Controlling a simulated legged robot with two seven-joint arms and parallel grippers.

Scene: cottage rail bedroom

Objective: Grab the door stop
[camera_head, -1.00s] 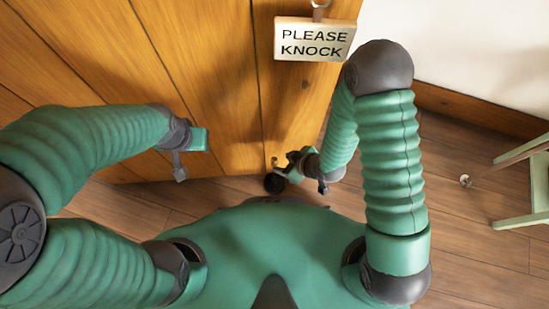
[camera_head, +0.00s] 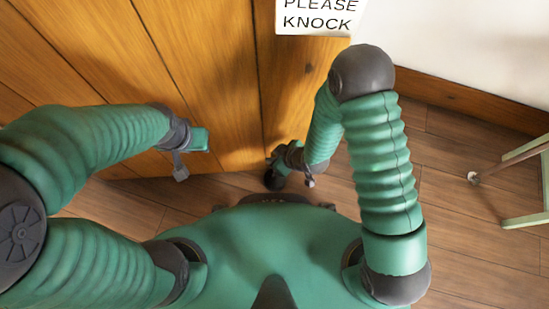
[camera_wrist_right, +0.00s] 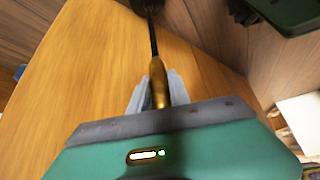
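The door stop has a brass end (camera_wrist_right: 159,84), a thin dark rod and a black tip, all in the right wrist view. Its black round tip (camera_head: 274,180) shows near the door's bottom edge in the head view. The two grey fingers of my right gripper (camera_wrist_right: 158,92) stand on either side of the brass end, very close to it. Whether they press on it is unclear. In the head view my right gripper (camera_head: 276,163) partly hides the door stop. My left gripper (camera_head: 184,158) hangs in front of the door, away from the door stop; its finger gap is unclear.
The wooden door (camera_head: 205,70) fills the upper left, with a "PLEASE KNOCK" sign (camera_head: 318,15) on it. A pale green piece of furniture (camera_head: 528,219) stands at the right. Wooden floor (camera_head: 465,230) is clear between it and my right arm.

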